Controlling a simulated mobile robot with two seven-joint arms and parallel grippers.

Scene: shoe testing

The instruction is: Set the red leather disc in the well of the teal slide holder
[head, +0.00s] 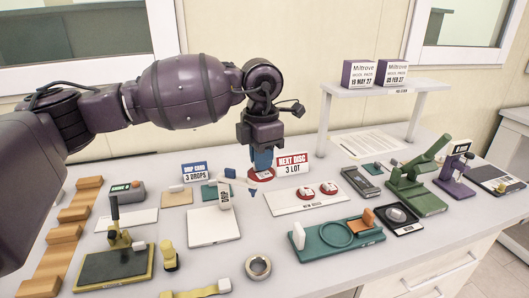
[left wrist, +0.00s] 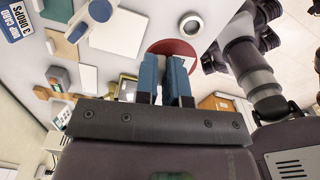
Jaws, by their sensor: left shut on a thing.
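My left gripper (head: 262,168) points down over the middle of the table, its blue fingers shut on a red leather disc (head: 258,176). The disc is partly hidden by the fingers and the sign beside it. My right gripper is not in view.
A white tray (head: 285,207) with red discs bearing white pieces lies between gripper and holder. The next-disc sign (head: 292,164) stands close beside the fingers. A metal ring (head: 258,267) sits left of the holder. A green press (head: 418,190) stands to the right.

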